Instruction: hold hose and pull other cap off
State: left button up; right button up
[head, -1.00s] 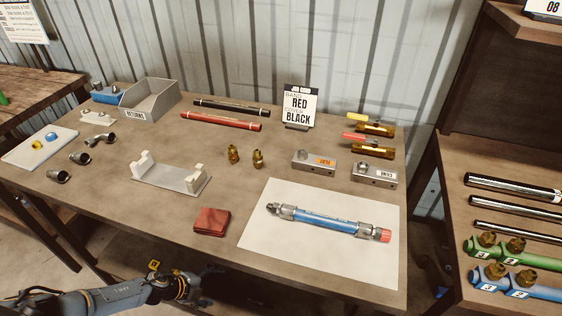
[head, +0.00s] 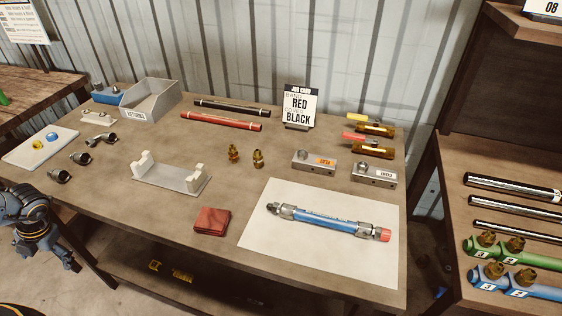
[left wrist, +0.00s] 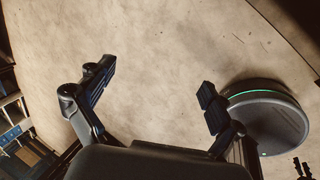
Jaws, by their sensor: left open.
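A blue hose (head: 325,219) with metal fittings at both ends lies on a white mat (head: 300,262) at the front right of the bench. A red cap (head: 384,235) sits on its right end. The left end shows a bare metal fitting (head: 278,210). My left gripper (head: 44,256) is at the left edge of the head view, off the bench's front left side and far from the hose. In the left wrist view it (left wrist: 157,82) is open and empty above the floor. My right gripper is not in view.
A white tray (head: 22,155) at the left holds a yellow cap (head: 37,144) and a blue cap (head: 52,137). The front middle is mostly clear.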

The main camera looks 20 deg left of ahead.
pick_arm(q)
jog(key=w+a+r+t+y, duration=0.1)
jog(key=w+a+r+t, duration=0.15)
jog(key=w+r, duration=0.6)
jog(key=w+a+r+t+y, duration=0.1)
jog(key=w+a+r+t, duration=0.15)
jog(key=w+r, duration=0.65)
jog(key=w+d+r+t+h, duration=0.1)
jog(key=w+d+r+t, duration=0.1)
jog(key=w+d+r, duration=0.6)
jog(key=w+d+n+t+h, duration=0.1)
jog(key=w+d+h, duration=0.45)
jog(key=d, duration=0.75)
jog(key=m+g, duration=0.4)
jog(key=g, duration=0.2)
send_over(281, 207)
notch_tip(281, 207, down, 3)
jog(key=shift+y, duration=0.35)
jog(key=f, duration=1.1)
jog(key=shift+w+f, duration=0.25)
